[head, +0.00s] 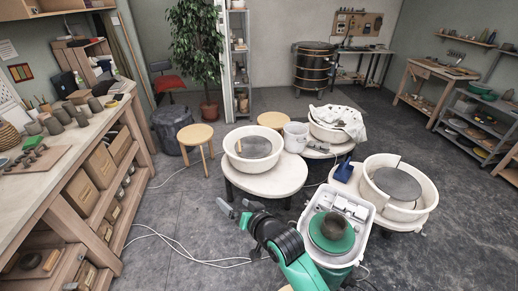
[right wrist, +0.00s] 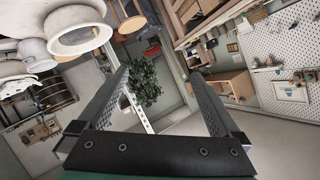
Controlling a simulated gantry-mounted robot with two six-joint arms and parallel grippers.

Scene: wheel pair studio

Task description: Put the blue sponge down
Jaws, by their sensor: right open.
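My right gripper (head: 236,207) is open in the head view, in front of the near wheel table, over the floor. In the right wrist view its two fingers (right wrist: 158,76) stand wide apart with nothing between them. A small dark blue block (head: 345,170), which may be the blue sponge, sits at the left side of the right-hand potter's wheel (head: 428,193). It is well apart from the right gripper. My left gripper is in neither view.
A white basin wheel (head: 254,147) stands on a round table just beyond the right gripper. A wooden stool (head: 195,134) is to its left. A long workbench (head: 62,146) with pots runs along the left. White cables cross the grey floor between them.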

